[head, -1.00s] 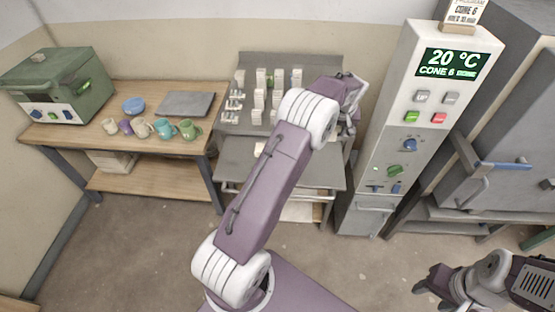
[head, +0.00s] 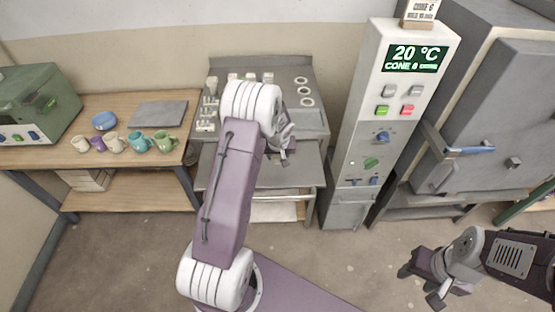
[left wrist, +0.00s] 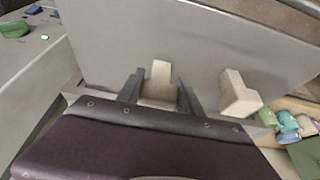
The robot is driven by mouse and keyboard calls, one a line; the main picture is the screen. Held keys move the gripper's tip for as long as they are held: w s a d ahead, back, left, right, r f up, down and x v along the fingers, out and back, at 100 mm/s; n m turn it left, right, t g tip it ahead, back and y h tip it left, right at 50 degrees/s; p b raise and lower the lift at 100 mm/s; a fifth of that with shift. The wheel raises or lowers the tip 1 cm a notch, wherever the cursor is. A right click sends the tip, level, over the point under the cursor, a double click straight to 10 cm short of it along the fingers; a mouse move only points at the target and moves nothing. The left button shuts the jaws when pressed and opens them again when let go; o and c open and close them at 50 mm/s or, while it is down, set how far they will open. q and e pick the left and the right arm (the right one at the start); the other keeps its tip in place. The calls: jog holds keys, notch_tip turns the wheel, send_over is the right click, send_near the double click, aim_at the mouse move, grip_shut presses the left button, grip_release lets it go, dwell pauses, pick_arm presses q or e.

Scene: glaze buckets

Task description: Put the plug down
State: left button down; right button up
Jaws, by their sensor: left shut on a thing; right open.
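My left gripper (head: 288,155) is over the bare grey metal tray (head: 226,181) at the front of the workbench. In the left wrist view its two dark fingers (left wrist: 160,92) are shut on a pale beige plug (left wrist: 161,75). I cannot tell whether this plug touches the tray. A second beige plug (left wrist: 238,93) stands on the tray beside it, to the right in the left wrist view; my left arm hides it in the head view. My right gripper (head: 421,286) is open and empty over the floor at lower right.
Behind the tray is a rack with pale pieces (head: 212,86) and several white rings (head: 303,90). A control column (head: 372,150) stands right of the tray, then a grey kiln (head: 495,120). Mugs (head: 140,142) stand on the wooden table at left. The tray's middle has free room.

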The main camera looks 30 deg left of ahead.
pick_arm(q)
jog(key=shift+f, duration=1.35)
jog(key=shift+f+b, duration=0.15)
jog(key=shift+b, duration=0.25)
jog(key=c, duration=0.8)
grip_release()
jog(key=shift+o, duration=0.2)
jog(key=shift+r+p, duration=0.3)
jog(key=shift+r, duration=0.25)
jog(key=v, duration=1.1)
jog(key=s+d+m+g+h, duration=0.1)
jog(key=s+d+m, duration=0.2)
jog(key=s+d, duration=0.3)
jog(key=s+d+m+g+h, duration=0.1)
jog(key=s+d+m, duration=0.2)
jog(key=s, duration=1.1)
jog(key=d, duration=0.3)
jog(key=shift+d+f+g+h, duration=0.2)
jog(key=shift+d+g+h, duration=0.1)
jog(key=shift+d+g, duration=0.1)
